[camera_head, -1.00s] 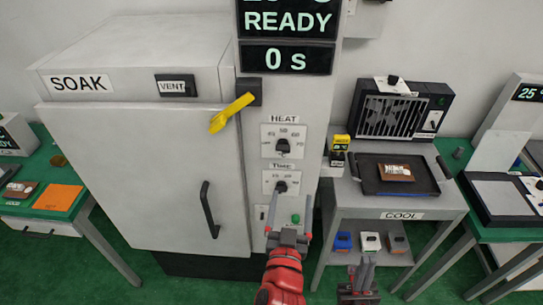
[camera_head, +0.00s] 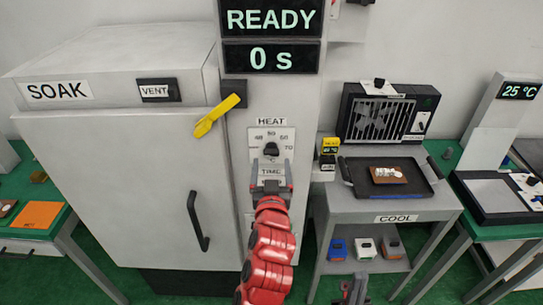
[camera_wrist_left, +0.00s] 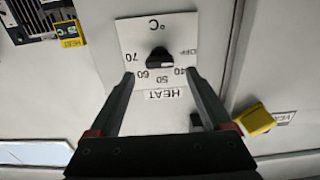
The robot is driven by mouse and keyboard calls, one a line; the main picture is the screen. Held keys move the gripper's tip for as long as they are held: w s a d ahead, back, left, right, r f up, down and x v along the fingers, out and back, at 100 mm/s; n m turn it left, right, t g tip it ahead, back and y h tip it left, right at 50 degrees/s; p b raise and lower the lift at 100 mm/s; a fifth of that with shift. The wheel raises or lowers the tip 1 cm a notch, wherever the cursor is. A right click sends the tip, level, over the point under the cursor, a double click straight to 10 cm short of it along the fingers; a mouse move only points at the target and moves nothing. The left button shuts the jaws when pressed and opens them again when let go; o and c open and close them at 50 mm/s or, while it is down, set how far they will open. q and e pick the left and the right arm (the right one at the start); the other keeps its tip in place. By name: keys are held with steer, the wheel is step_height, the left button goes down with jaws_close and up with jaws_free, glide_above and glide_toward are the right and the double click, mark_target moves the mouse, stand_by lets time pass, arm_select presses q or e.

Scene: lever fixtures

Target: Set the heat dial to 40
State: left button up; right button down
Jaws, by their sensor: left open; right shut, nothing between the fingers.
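The heat dial is a black knob (camera_head: 271,150) on a white plate below the HEAT label on the grey column. In the left wrist view the knob (camera_wrist_left: 160,58) appears upside down, with marks 40, 50, 60, 70 and OFF around it. I cannot tell surely which mark it points to. My left gripper (camera_head: 271,163) is open and empty, just below the knob in the head view. In the left wrist view its fingertips (camera_wrist_left: 159,74) lie either side of the knob, apparently short of it. My right gripper (camera_head: 353,290) is shut and empty, low in the picture.
The SOAK chamber (camera_head: 110,180) with a yellow lever (camera_head: 217,115) stands left of the column. The time dial's plate (camera_head: 271,172) is mostly hidden behind my left gripper. A COOL cart (camera_head: 340,205) with a black tray (camera_head: 426,187) stands to the right.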

mark_target(272, 155)
arm_select(q)
steer(key=w, duration=0.3)
steer(key=shift+w+p, duration=0.1)
steer(key=shift+p, duration=0.3)
steer(key=shift+w, duration=0.3)
steer(key=shift+c, duration=0.3)
jaws_close()
